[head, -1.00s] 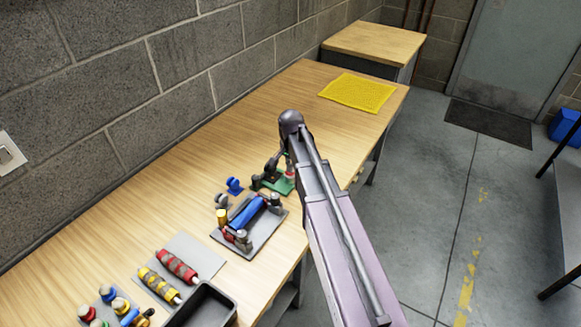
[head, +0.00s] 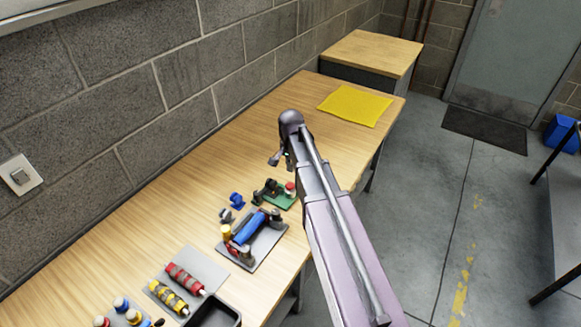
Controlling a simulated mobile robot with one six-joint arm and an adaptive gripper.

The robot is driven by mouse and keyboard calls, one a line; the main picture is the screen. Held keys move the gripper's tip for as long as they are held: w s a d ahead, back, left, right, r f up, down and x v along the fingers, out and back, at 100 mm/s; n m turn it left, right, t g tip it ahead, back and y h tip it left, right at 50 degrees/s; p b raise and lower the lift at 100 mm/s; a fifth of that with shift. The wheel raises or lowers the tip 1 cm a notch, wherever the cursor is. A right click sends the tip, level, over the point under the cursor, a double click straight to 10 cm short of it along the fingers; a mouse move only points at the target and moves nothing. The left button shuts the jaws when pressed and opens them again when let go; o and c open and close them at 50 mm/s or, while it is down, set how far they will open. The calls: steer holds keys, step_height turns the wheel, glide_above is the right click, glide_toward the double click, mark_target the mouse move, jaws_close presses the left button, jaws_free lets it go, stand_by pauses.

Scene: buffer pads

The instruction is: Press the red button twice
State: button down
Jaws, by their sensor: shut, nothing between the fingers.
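The red button (head: 290,187) is a small red cap on a light base. It sits at the right end of a green board (head: 280,202) on the wooden bench. A dark part stands on the board's left side. My gripper (head: 274,160) is shut and empty. It shows small and partly hidden behind my arm, above and to the left of the red button in the picture, apart from it.
Left of the board are small blue (head: 237,199) and grey parts. A grey plate with a blue roller (head: 249,228) is in front. A tray with red and yellow rollers (head: 185,279) and a black bin (head: 214,312) are nearer. A yellow mat (head: 355,106) lies at the bench's far end.

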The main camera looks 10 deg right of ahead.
steer(key=shift+r+p, duration=2.3)
steer(key=shift+r, duration=0.35)
steer(key=s+n, duration=0.9)
steer(key=s, duration=0.9)
steer(key=shift+a, duration=0.25)
